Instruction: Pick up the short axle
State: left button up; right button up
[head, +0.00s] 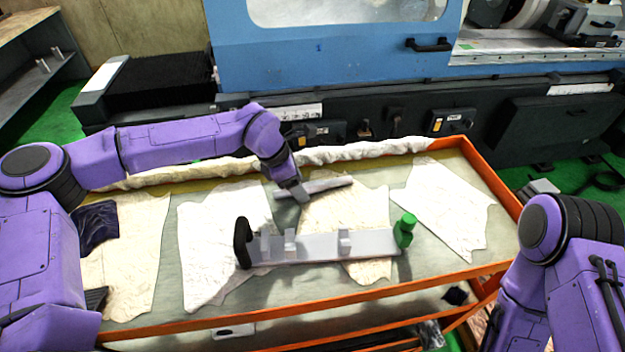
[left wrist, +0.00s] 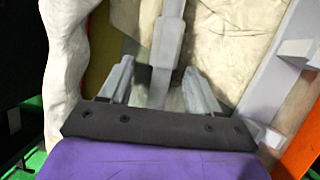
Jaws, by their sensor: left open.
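The short axle (head: 328,185) is a light grey bar lying on the cloth-covered table, behind the long grey fixture. My left gripper (head: 301,195) points down at the left part of the axle. In the left wrist view the gripper (left wrist: 160,88) is open, with one grey finger on each side of the axle (left wrist: 167,45). Gaps show between the fingers and the axle, and its near end is hidden by the gripper's body. My right arm shows at the lower right, but its gripper is out of view.
The grey fixture (head: 325,246), with upright blocks, a black disc (head: 242,243) and a green knob (head: 404,231), stands in front of the axle. The table has an orange rim (head: 300,314). A rolled white cloth (head: 345,153) lies along the back. The blue grinder (head: 330,60) stands behind.

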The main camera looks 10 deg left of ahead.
pick_arm(q)
jog(key=shift+f, duration=0.15)
jog(key=shift+s, duration=0.2)
jog(key=shift+c, duration=0.3)
grip_shut()
jog(key=shift+w, duration=0.1)
